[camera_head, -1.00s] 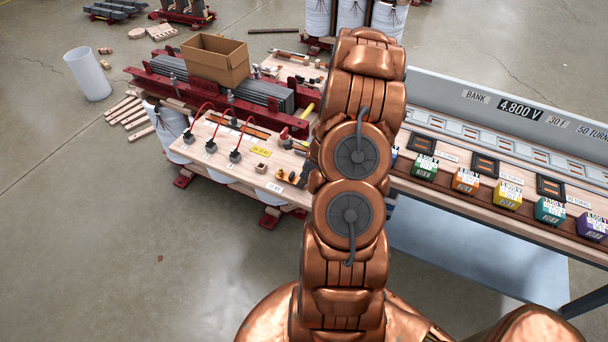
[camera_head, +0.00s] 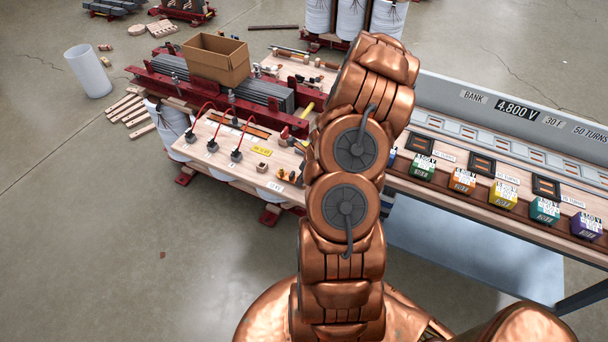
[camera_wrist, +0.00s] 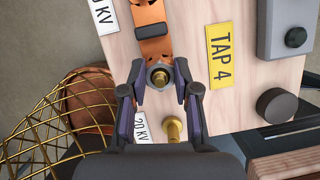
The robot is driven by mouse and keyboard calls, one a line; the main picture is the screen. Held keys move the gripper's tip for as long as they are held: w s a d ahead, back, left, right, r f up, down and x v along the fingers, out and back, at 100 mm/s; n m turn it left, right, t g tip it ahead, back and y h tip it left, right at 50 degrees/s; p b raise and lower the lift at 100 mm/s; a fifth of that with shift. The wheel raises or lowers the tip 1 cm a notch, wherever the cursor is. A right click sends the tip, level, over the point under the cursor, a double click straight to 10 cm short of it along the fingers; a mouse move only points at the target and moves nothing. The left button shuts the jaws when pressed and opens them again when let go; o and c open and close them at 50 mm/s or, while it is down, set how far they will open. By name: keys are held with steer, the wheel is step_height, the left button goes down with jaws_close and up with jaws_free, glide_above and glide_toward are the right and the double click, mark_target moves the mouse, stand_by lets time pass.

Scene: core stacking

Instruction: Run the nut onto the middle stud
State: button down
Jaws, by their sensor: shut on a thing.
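In the wrist view, my gripper (camera_wrist: 160,82) is shut on a grey hex nut (camera_wrist: 159,70), with one dark finger on each side. A brass stud tip (camera_wrist: 159,79) shows in the nut's hole; how far the nut sits down on it cannot be told. An orange copper strap (camera_wrist: 152,27) runs up from the nut. A second brass stud (camera_wrist: 173,129) stands bare, nearer my palm.
A yellow TAP 4 label (camera_wrist: 221,52), a grey block (camera_wrist: 284,28) and a dark round knob (camera_wrist: 276,105) are to the right in the wrist view. A brass wire basket (camera_wrist: 50,130) is at left.

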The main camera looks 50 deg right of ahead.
steer(key=shift+m, duration=0.5)
steer(key=shift+m+h, duration=0.5)
steer(key=shift+m, duration=0.5)
steer(key=shift+m+h+b, duration=0.4)
steer(key=shift+m+b, duration=0.1)
steer(key=shift+m, duration=0.8)
steer(key=shift+f+m+g+h+b, duration=0.1)
steer(key=shift+m+g+h+b, duration=0.25)
steer(key=shift+m+b, duration=0.95)
steer(key=shift+m+g+h+b, duration=0.55)
steer(key=shift+m+b, duration=1.55)
steer(key=shift+b, duration=0.5)
